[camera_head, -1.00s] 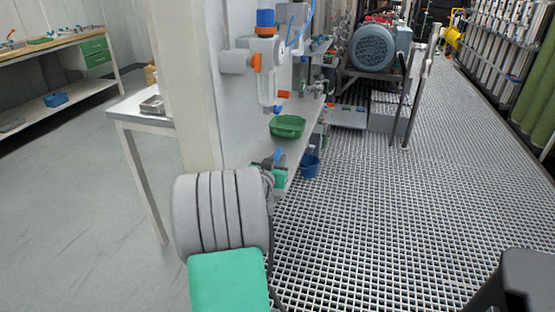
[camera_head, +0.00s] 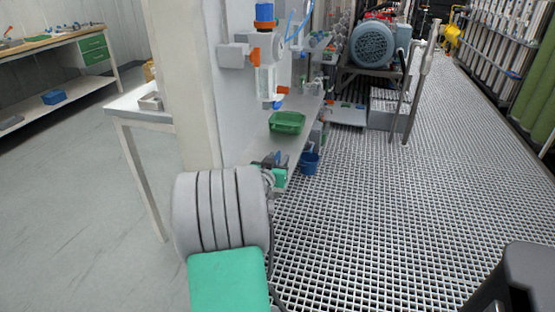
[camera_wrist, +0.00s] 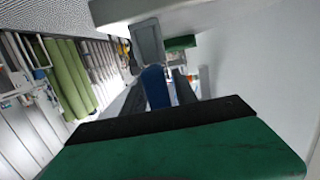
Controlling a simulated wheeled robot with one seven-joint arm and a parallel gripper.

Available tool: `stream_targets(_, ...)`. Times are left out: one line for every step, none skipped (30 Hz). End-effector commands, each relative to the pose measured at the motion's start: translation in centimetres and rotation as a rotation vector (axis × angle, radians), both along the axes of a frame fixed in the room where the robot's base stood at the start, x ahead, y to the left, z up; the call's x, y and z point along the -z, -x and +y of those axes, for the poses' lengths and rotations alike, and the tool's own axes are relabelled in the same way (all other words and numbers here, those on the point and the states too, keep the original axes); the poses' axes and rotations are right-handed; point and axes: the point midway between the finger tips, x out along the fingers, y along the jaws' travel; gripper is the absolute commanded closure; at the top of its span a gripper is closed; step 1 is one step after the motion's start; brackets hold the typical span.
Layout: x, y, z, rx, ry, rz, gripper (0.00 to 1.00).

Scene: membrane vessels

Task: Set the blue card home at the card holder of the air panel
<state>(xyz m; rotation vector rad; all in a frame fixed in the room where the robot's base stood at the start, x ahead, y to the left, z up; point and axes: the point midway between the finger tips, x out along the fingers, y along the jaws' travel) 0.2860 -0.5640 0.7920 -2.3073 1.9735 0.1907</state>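The blue card (camera_wrist: 156,88) stands between the two dark fingers of my gripper (camera_wrist: 160,80) in the wrist view, with no clear gap on either side. In the head view a small blue patch of the card (camera_head: 282,158) shows at my gripper (camera_head: 276,166), beside the lower shelf of the white panel. My arm hides much of the gripper there. A grey rectangular piece (camera_wrist: 147,43) lies just beyond the card's far end in the wrist view; I cannot tell whether it is the card holder. The air unit (camera_head: 268,60) with blue and orange parts is on the panel above.
A green tray (camera_head: 287,122) sits on the shelf (camera_head: 303,108) just beyond my gripper. A blue bucket (camera_head: 309,163) is beside the shelf, low down. A white side table (camera_head: 130,104) is at left.

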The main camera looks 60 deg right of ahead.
Motion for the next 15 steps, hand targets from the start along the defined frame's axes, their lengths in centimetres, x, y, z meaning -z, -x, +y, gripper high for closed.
stream_targets(-0.1,-0.1,0.0,-0.001,0.002,0.0,0.61)
stream_targets(-0.2,-0.1,0.0,-0.002,0.003,-0.001,0.58)
stream_targets(-0.2,-0.1,0.0,-0.002,0.004,-0.002,0.57)
stream_targets(-0.3,-0.1,0.0,-0.002,0.005,-0.002,0.57)
stream_targets(-0.3,-0.1,0.0,-0.002,0.006,-0.002,0.57)
stream_targets(-0.4,-0.1,0.0,-0.002,0.006,-0.002,0.57)
stream_targets(-0.4,-0.1,0.0,-0.002,0.007,-0.002,0.57)
stream_targets(-0.4,-0.1,0.0,-0.002,0.007,-0.003,0.57)
stream_targets(-0.5,-0.1,0.0,-0.002,0.008,-0.004,0.57)
stream_targets(-0.5,-0.1,0.1,-0.002,0.008,-0.004,0.57)
stream_targets(-0.6,-0.1,0.2,-0.002,0.008,-0.004,0.57)
stream_targets(-0.7,0.0,0.6,-0.002,0.008,-0.003,0.57)
stream_targets(-0.7,0.0,1.0,-0.003,0.008,-0.004,0.57)
stream_targets(-0.8,0.1,1.6,-0.003,0.008,-0.004,0.57)
stream_targets(-1.0,0.2,2.3,-0.004,0.009,-0.003,0.57)
